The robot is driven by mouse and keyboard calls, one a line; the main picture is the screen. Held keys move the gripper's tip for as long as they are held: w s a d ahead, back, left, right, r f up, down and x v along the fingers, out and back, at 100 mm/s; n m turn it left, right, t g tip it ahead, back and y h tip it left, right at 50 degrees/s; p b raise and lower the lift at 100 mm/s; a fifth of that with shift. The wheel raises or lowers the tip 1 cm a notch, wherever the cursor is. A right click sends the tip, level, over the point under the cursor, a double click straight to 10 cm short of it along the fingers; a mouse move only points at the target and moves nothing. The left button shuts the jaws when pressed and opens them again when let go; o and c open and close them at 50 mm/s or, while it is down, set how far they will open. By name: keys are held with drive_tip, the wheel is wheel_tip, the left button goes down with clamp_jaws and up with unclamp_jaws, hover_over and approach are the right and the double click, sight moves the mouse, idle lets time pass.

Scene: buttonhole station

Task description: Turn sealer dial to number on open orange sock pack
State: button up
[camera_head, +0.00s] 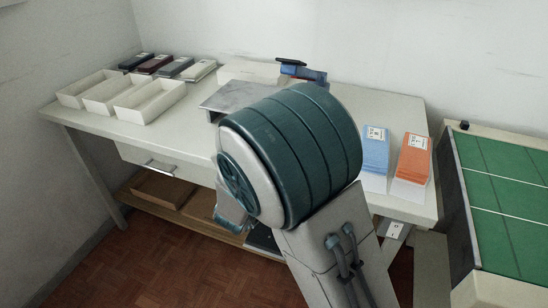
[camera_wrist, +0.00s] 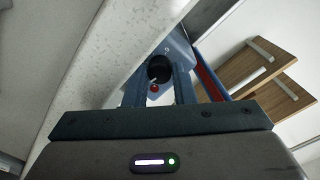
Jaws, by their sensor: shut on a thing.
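The sealer's black round dial (camera_wrist: 159,66) is on a blue-grey face in the wrist view, with a small red part just below it. My gripper (camera_wrist: 159,76) has one finger on each side of the dial and is shut on it. The dial's marks and setting are too small to read. In the head view the sealer's blue part (camera_head: 305,74) shows behind my arm, which hides the rest and my gripper. The orange sock pack (camera_head: 415,155) lies at the table's right end with a white label and a pale lower part; its number is unreadable.
A blue pack (camera_head: 376,150) lies left of the orange one. White trays (camera_head: 150,101) and several dark and light flat items (camera_head: 155,64) are at the table's left. A green-topped surface (camera_head: 505,180) stands at the right. A shelf (camera_head: 175,200) runs below the table.

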drive_tip(key=o, duration=1)
